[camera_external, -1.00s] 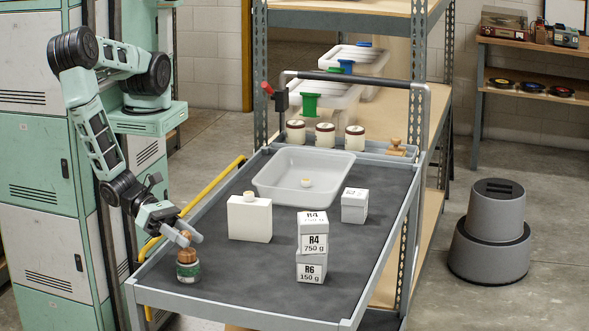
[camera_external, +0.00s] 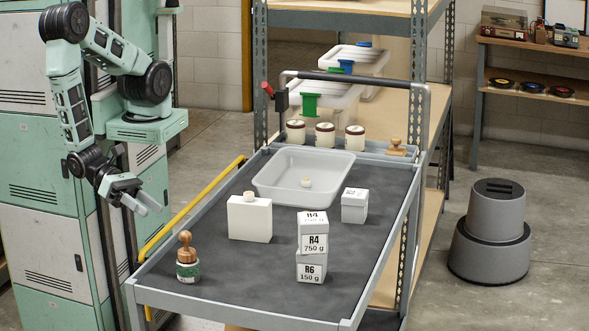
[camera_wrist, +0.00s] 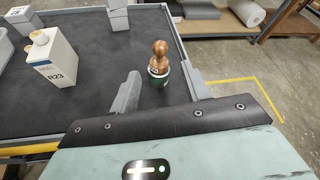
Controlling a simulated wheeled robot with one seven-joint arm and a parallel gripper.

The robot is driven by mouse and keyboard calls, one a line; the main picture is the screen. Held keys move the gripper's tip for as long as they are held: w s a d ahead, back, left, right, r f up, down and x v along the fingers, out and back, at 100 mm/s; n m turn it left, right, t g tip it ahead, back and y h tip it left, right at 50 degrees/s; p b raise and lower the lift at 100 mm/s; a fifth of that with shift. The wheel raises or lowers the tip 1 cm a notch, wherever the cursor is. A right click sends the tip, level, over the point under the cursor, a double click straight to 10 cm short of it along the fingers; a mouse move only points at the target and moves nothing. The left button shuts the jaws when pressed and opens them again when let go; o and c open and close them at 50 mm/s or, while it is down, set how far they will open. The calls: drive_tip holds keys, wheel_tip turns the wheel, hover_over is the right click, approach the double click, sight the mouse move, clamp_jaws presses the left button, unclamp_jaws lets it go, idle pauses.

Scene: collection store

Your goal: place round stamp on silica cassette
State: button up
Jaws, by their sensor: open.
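The round stamp (camera_external: 186,243), with a brown wooden knob and round base, stands upright on top of a small green-labelled jar (camera_external: 188,271), which seems to be the silica cassette. The jar stands at the near left corner of the trolley top. In the wrist view, the stamp (camera_wrist: 158,55) and jar (camera_wrist: 158,78) show beyond and between the fingers. My gripper (camera_external: 148,204) is open and empty, above and to the left of the stamp and clear of it. The fingers (camera_wrist: 162,92) are spread apart in the wrist view.
A white bottle-like box (camera_external: 250,220) marked R23, stacked white boxes (camera_external: 312,245) and a single white box (camera_external: 354,206) stand on the trolley (camera_external: 225,278). A translucent tray (camera_external: 275,190) lies behind them. Several lidded jars and another wooden stamp (camera_external: 396,147) are at the back.

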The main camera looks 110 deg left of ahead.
drive_tip(key=w+a+r+n+g+y, duration=0.2)
drive_tip(key=w+a+n+y, duration=0.25)
drive_tip(key=a, duration=0.45)
drive_tip(key=w+a+r+n+g+y, duration=0.35)
drive_tip(key=w+a+n, duration=0.2)
drive_tip(key=a, duration=0.25)
drive_tip(key=w+a+r+n+g+y, duration=0.1)
drive_tip(key=w+a+n+y, duration=0.4)
drive_tip(key=a, duration=0.4)
drive_tip(key=s+a+r+n+g+h, duration=0.2)
drive_tip(key=s+a+n, duration=0.3)
drive_tip(key=a+n, duration=0.4)
drive_tip(key=s+a+r+n+g+h, duration=0.2)
drive_tip(key=s+a+n+h, duration=0.2)
drive_tip(key=a+n, duration=0.5)
drive_tip(key=s+a+r+n+g+h, duration=0.2)
drive_tip(key=s+a+n+g+h, duration=0.1)
drive_tip(key=s+a+n, duration=0.4)
drive_tip(key=shift+a+r+n+h, duration=0.3)
drive_tip(key=shift+a+n+h, duration=0.1)
drive_tip(key=shift+a+n, duration=0.8)
drive_tip(key=shift+d, duration=0.15)
